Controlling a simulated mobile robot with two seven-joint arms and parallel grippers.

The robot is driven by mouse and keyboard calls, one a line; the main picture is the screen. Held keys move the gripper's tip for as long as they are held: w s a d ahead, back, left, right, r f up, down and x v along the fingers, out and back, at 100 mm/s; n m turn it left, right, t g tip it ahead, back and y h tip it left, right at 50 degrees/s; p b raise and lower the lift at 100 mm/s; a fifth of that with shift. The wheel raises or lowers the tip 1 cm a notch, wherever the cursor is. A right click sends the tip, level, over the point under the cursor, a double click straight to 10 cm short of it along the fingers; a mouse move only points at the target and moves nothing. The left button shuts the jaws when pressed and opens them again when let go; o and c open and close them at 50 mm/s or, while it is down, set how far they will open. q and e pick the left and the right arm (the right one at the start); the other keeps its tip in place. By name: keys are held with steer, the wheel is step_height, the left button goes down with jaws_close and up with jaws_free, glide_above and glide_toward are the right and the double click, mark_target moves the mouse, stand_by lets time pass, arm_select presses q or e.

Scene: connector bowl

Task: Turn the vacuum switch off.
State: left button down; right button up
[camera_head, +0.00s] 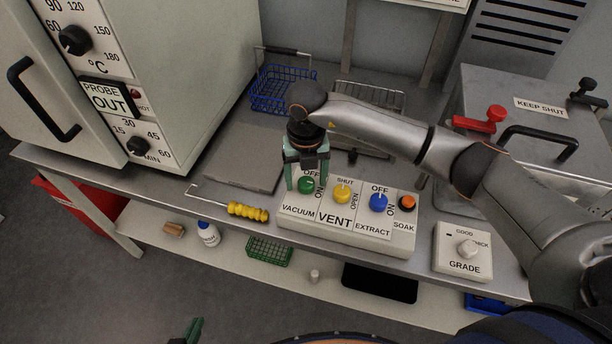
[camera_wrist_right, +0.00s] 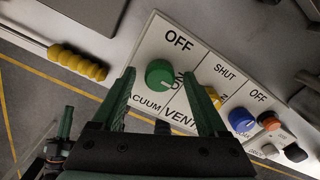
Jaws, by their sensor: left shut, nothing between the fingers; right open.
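The vacuum switch is a round green knob (camera_head: 305,185) at the left end of the white control panel (camera_head: 340,239). In the right wrist view the knob (camera_wrist_right: 159,74) has OFF printed above it and ON at its right; its pale mark appears turned toward ON. My right gripper (camera_head: 306,176) points down over the knob. Its open fingers (camera_wrist_right: 158,78) stand on either side of the knob, with gaps visible; contact cannot be made out. The gripper hides the OFF label in the head view. My left gripper (camera_head: 194,330) shows only at the bottom edge, shut and empty, away from the panel.
Beside the vacuum knob are the yellow vent knob (camera_head: 342,194), blue extract knob (camera_head: 378,202) and orange soak button (camera_head: 407,203). A yellow-handled tool (camera_head: 248,211) lies left of the panel. The grade box (camera_head: 463,264) is at right. An oven (camera_head: 190,70) stands at left.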

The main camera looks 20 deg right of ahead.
steer(key=shift+f, duration=0.1)
jaws_close()
stand_by(0.7)
